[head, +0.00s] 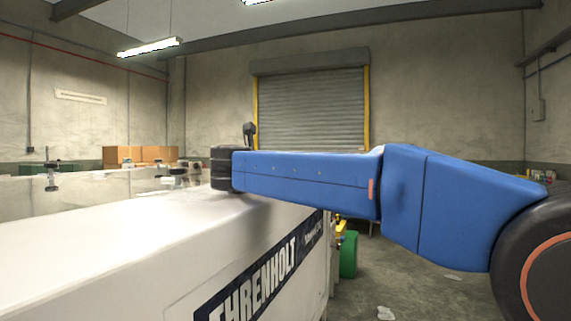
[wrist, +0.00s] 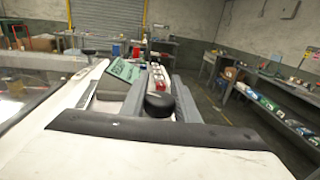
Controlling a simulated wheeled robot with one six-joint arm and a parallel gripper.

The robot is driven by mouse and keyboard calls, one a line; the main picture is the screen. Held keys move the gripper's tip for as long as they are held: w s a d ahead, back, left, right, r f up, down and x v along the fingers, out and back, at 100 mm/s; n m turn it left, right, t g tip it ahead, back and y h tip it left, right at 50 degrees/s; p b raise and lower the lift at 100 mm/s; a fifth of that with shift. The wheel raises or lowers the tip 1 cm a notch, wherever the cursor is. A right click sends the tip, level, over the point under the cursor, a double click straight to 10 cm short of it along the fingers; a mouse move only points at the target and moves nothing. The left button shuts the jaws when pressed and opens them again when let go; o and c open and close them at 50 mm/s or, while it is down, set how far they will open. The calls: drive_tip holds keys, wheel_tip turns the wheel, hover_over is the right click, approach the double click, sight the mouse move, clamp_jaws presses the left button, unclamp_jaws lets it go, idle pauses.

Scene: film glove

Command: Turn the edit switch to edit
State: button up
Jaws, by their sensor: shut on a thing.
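In the wrist view, a black round knob (wrist: 158,104) sits between the two grey fingers of my gripper (wrist: 158,92). I take it for the edit switch, though no label on it is readable. The fingers are shut on it, one on each side. Which way the switch is turned cannot be told. In the head view, my blue arm reaches left over a white machine (head: 110,250), and the fingers are hidden at its far end.
A red and white part (wrist: 158,76) stands just beyond the knob. A green-tinted panel (wrist: 125,70) lies to its left. Shelves with coloured goods (wrist: 265,103) line the right wall. In the head view, a roller door (head: 312,110) closes the back wall, and the floor at right is mostly free.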

drive_tip(key=shift+s+d+m+g+h, duration=0.1)
drive_tip(key=shift+m+g+h, duration=0.3)
drive_tip(key=shift+h, duration=0.25)
drive_tip(key=shift+s+d+m+g+h, duration=0.1)
drive_tip(key=shift+m+g+h, duration=0.2)
drive_tip(key=shift+m+h, duration=0.3)
drive_tip(key=o, duration=1.1)
wheel_tip(320, 180, up, 10)
drive_tip(key=shift+c, duration=0.2)
